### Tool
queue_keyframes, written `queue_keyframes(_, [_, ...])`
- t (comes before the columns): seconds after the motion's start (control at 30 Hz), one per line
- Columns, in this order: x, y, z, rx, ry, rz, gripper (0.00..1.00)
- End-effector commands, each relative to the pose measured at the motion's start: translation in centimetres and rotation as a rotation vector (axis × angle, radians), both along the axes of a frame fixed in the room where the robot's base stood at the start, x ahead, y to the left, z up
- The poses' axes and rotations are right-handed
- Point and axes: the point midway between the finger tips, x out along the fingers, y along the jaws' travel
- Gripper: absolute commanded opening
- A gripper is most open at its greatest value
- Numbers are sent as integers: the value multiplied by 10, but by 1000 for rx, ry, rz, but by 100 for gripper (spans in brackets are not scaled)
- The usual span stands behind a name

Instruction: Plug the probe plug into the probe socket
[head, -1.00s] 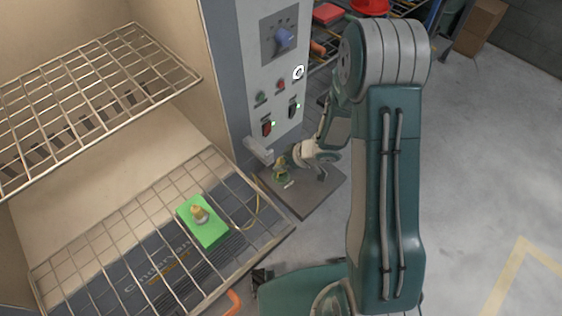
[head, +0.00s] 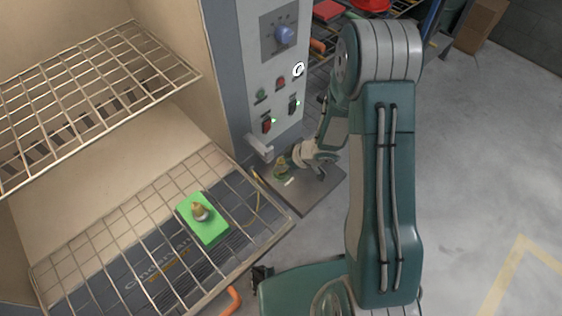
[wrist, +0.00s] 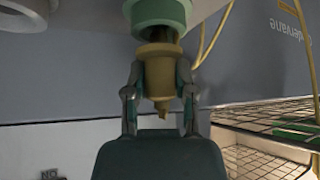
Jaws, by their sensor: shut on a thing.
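My gripper (wrist: 158,85) is shut on the brass-yellow probe plug (wrist: 160,72), with a finger on each side of it. It also shows in the head view (head: 286,163), above the dark plate beside the cabinet. The probe socket, seemingly the green collar (wrist: 160,12), lies right beyond the plug in the wrist view and roughly in line with it. A short dark part shows between plug and collar; I cannot tell how deep it sits. In the head view the collar is small and partly hidden by my gripper.
A dark plate (head: 304,200) lies under my gripper, beside the cabinet's control panel (head: 273,75) and a projecting grey handle (head: 259,149). A green block (head: 209,229) with a brass knob is on the lower wire rack (head: 95,248). A thin yellow cable (head: 258,205) hangs nearby. Open floor is at right.

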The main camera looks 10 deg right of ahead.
Motion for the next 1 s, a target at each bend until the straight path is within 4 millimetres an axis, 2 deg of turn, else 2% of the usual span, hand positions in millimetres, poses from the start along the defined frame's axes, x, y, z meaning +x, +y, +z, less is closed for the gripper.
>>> queue_keyframes(0.63, [0, 0, -11, 0, 0, 0, 0])
queue_keyframes(0.67, [0, 0, -11, 0, 0, 0, 44])
queue_keyframes(0.7, [0, 0, -11, 0, 0, 0, 62])
queue_keyframes(0.73, [0, 0, -11, 0, 0, 0, 75])
queue_keyframes(1.0, [0, 0, -11, 0, 0, 0, 75])
